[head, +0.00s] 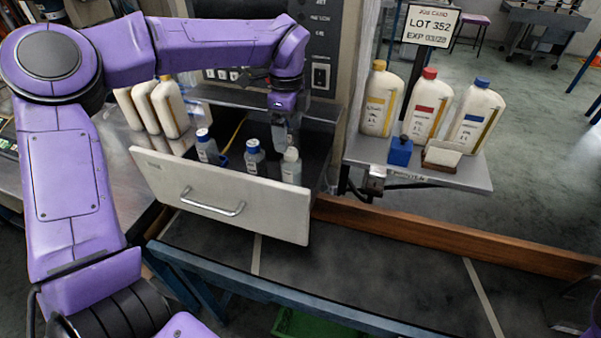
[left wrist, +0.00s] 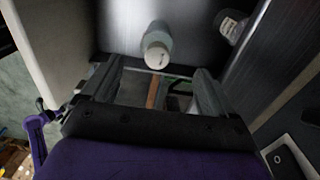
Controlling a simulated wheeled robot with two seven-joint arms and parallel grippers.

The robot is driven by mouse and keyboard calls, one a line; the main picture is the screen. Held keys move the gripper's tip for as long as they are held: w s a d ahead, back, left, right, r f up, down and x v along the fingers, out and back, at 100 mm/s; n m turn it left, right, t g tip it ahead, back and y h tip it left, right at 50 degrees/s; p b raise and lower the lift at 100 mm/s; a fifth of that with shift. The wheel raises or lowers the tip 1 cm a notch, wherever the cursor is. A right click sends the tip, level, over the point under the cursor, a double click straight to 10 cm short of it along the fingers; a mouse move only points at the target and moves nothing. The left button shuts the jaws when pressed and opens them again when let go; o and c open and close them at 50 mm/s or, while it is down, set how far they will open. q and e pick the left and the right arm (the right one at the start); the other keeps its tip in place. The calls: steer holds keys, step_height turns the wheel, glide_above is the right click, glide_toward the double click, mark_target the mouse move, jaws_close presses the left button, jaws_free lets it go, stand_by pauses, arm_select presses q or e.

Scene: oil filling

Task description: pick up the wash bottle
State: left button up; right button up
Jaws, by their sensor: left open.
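Small bottles stand in the open drawer (head: 222,196) in the head view: a blue-capped one (head: 207,148), another blue-capped one (head: 254,160) and a white-capped one (head: 291,168) at the right end. The frames do not make plain which is the wash bottle. My left gripper (head: 287,138) is over the drawer just behind the white-capped bottle, pointing down. In the left wrist view its fingers (left wrist: 160,78) are apart and empty; a pale-capped bottle (left wrist: 157,50) stands beyond the gap, and part of another (left wrist: 232,24) shows at upper right.
Large jugs with yellow (head: 378,100), red (head: 425,105) and blue (head: 476,116) caps stand on a side shelf (head: 455,178), with a blue block (head: 401,151). Several white jugs (head: 168,108) stand left of the drawer. The drawer front and walls enclose the bottles. The dark bench (head: 370,265) in front is clear.

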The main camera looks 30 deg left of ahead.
mark_target(291, 165)
arm_select(q)
steer(key=shift+f+b, duration=0.3)
steer(key=shift+f, duration=0.1)
steer(key=f+p, duration=0.1)
steer(key=f, duration=0.2)
steer(key=f+p, duration=0.1)
steer(key=f, duration=0.2)
steer(key=f+p, duration=0.1)
steer(key=f, duration=0.3)
steer(key=shift+s+d+p, duration=0.15)
steer(key=shift+d+p, duration=0.15)
steer(key=shift+f, duration=0.3)
steer(key=c, duration=1.3)
